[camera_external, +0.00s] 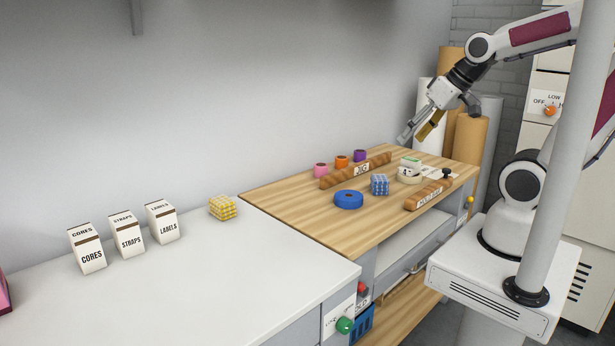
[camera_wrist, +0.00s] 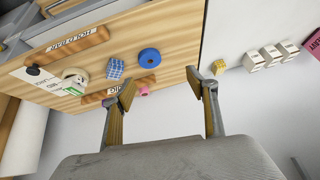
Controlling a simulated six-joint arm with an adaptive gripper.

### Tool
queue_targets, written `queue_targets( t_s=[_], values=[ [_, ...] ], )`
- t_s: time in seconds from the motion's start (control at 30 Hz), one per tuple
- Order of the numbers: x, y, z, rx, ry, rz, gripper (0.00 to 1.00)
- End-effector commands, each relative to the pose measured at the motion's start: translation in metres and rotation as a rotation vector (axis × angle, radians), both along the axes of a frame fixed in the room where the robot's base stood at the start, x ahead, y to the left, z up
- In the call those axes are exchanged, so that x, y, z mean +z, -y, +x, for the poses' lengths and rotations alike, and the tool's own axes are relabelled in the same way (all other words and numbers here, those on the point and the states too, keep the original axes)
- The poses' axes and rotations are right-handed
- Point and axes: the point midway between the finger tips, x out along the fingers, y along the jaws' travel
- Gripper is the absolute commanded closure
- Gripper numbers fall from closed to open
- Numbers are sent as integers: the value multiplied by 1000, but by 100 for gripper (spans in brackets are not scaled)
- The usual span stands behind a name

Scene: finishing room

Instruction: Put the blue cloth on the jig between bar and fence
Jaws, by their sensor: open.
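The blue cloth appears as a blue-and-white checked, cube-shaped bundle (camera_external: 380,185) on the wooden bench top; it also shows in the wrist view (camera_wrist: 115,69). It stands between the brown bar marked "HOLD BAR" (camera_external: 428,195) and the brown fence marked "JIG" (camera_external: 340,177), apart from both. The bar (camera_wrist: 78,45) and part of the fence (camera_wrist: 92,98) show in the wrist view. My gripper (camera_external: 412,137) is open and empty, raised above the far part of the bench. Its two fingers (camera_wrist: 162,83) are spread apart in the wrist view.
A solid blue ring (camera_external: 348,199) lies left of the cloth. A pale tape roll (camera_external: 409,176) and a green-and-white box (camera_external: 411,162) sit to its right. Pink, orange and purple rolls stand behind the fence. A yellow checked bundle (camera_external: 222,208) and labelled boxes (camera_external: 130,235) are on the white table.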

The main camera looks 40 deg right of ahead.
Motion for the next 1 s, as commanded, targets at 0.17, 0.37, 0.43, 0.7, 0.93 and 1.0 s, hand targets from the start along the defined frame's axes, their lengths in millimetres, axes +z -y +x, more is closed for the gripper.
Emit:
queue_targets(
  t_s=[0.17,0.37,0.43,0.7,0.93,1.0],
  values=[
    [8,12,-37,22,-34,-58,42],
    [11,22,-62,31,-65,-99,42],
    [11,23,-66,30,-71,-106,42],
    [11,24,-67,32,-74,-108,42],
    [11,24,-67,32,-73,-108,42],
    [11,23,-67,32,-73,-108,42]
  ],
)
